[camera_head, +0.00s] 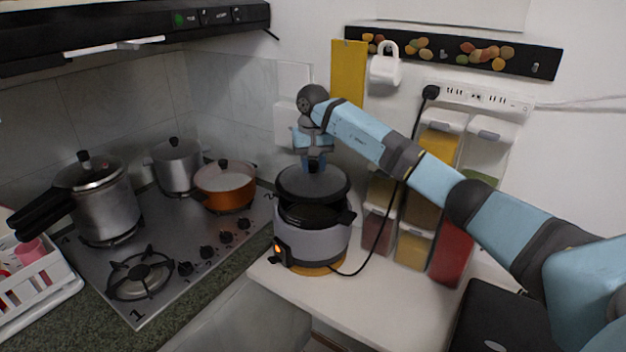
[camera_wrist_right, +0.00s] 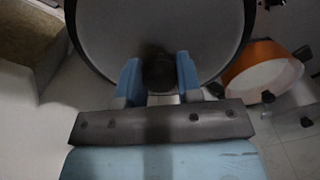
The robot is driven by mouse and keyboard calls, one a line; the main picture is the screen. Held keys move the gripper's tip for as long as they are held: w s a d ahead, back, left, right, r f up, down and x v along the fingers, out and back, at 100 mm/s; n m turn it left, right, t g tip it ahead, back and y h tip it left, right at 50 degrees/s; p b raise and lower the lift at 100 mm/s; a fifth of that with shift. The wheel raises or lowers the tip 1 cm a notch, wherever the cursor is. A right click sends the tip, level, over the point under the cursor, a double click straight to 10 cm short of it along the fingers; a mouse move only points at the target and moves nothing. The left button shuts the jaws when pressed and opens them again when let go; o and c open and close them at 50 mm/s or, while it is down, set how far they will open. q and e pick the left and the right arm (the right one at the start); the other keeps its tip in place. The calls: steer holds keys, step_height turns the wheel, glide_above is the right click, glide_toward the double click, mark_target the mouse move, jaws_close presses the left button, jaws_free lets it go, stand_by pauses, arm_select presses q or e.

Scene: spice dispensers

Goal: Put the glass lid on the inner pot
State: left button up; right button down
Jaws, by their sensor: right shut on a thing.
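The glass lid (camera_head: 313,184) is a dark round disc held over the rice cooker with the inner pot, near the counter's left edge. My right gripper (camera_head: 314,163) is shut on the lid's knob from above. In the right wrist view, the two blue fingers of my right gripper (camera_wrist_right: 159,75) sit on either side of the dark knob (camera_wrist_right: 159,68), and the lid (camera_wrist_right: 205,35) fills the top. The inner pot (camera_head: 309,214) is dark and sits in the grey cooker body (camera_head: 318,243) below the lid. The lid covers most of its opening. My left gripper is not in view.
Spice dispensers (camera_head: 413,248) stand right of the cooker, against the wall. A power cord (camera_head: 372,252) runs up from the cooker to the socket strip. The stove on the left bears an orange pot (camera_head: 225,187) and steel pots (camera_head: 178,167). The white counter (camera_head: 345,308) is clear in front.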

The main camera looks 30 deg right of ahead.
mark_target(313, 178)
step_height(313, 178, down, 5)
steer(key=shift+f+p, duration=0.1)
steer(key=shift+p, duration=0.2)
steer(key=c, duration=0.8)
jaws_free()
steer(key=shift+r, duration=0.35)
step_height(313, 178, up, 11)
steer(key=shift+r+b, duration=0.15)
steer(key=shift+b, duration=0.9)
